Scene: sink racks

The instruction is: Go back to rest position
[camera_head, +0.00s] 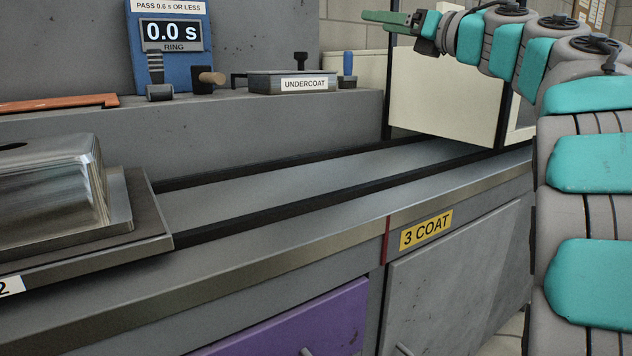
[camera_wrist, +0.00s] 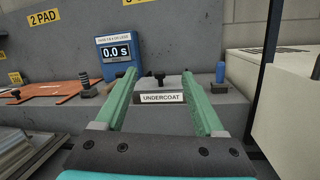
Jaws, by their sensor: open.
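My gripper (camera_head: 387,22) is raised at the upper right of the head view, above the counter, with its green fingers pointing left. In the wrist view my gripper (camera_wrist: 160,92) shows two green fingers spread apart with nothing held between them. Beyond the gap stands the tray labelled UNDERCOAT (camera_wrist: 165,97), with a dark knob on top. The same UNDERCOAT tray (camera_head: 275,83) sits on the ledge in the head view, apart from my gripper. Most of the near finger's partner is hidden in the head view.
A blue timer reading 0.0 s (camera_head: 170,65) stands on the ledge. A metal block (camera_head: 50,190) rests on a plate at the left, beside dark rails (camera_head: 300,200). A cream box (camera_head: 440,90) stands at the back right. The counter stretch between them is clear.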

